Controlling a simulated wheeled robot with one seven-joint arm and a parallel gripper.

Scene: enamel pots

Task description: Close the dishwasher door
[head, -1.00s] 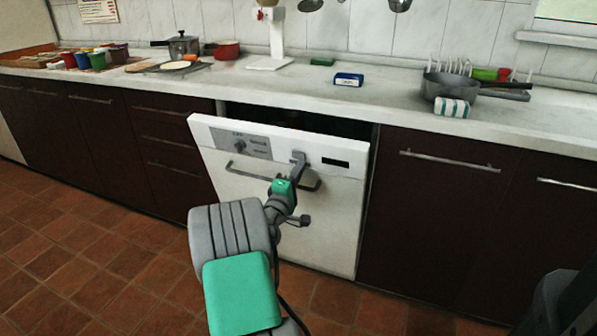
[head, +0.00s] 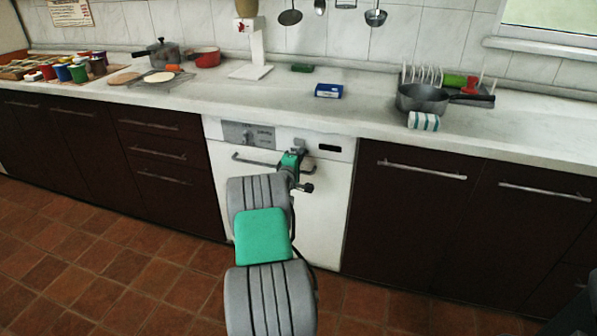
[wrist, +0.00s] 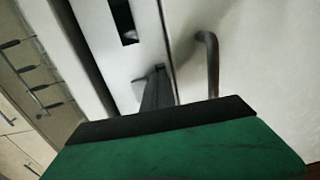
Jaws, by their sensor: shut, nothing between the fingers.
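The white dishwasher (head: 325,205) stands under the counter between dark cabinets. Its door is upright and looks flush with the cabinet fronts, with no dark gap seen above it. A control panel (head: 248,135) and a grey bar handle (head: 243,158) are on its upper front. My gripper (head: 300,147) is shut and empty at the door's upper front, right of the panel. In the wrist view, its dark fingers (wrist: 155,92) reach the white door front (wrist: 245,60) beside the curved handle (wrist: 211,60). Whether the fingertips touch the door is hard to tell.
The pale counter (head: 360,115) runs above the door. Utensils hang on the wall. The tiled floor (head: 110,245) at left is clear.

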